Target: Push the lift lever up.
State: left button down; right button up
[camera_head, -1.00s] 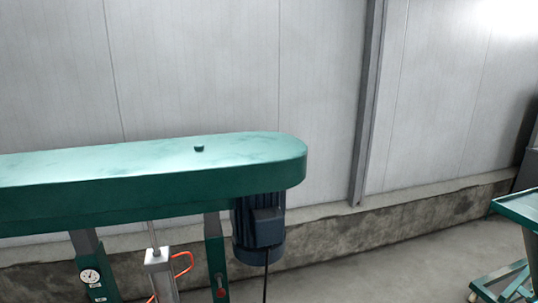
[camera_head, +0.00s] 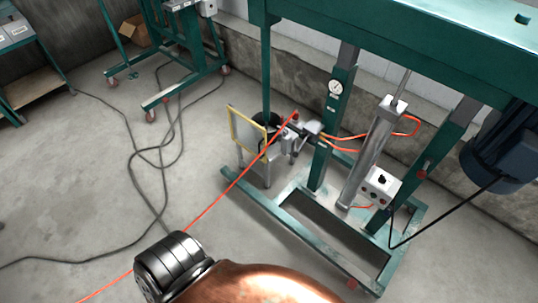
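The green machine frame (camera_head: 330,228) stands at the right in the head view. A pale control box (camera_head: 368,182) is mounted low on it, beside a silver upright cylinder (camera_head: 370,150). A small black knob or lever (camera_head: 382,180) shows on the box; it is too small to tell its position or whether it is the lift lever. Neither of my grippers is in view, so where they are relative to the box cannot be seen.
A dark blue motor (camera_head: 498,150) hangs under the green top beam (camera_head: 430,40). An orange hose (camera_head: 240,178) crosses to the machine. Black cables (camera_head: 160,150) lie on the floor at left. A wheeled green stand (camera_head: 175,90) is behind. Floor at left is mostly open.

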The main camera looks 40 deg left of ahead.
aim_at(295, 154)
jog(key=u, duration=1.2)
jog(key=k, duration=0.65)
jog(key=z, duration=0.25)
jog(key=i, duration=1.5)
jog(key=u, duration=0.4)
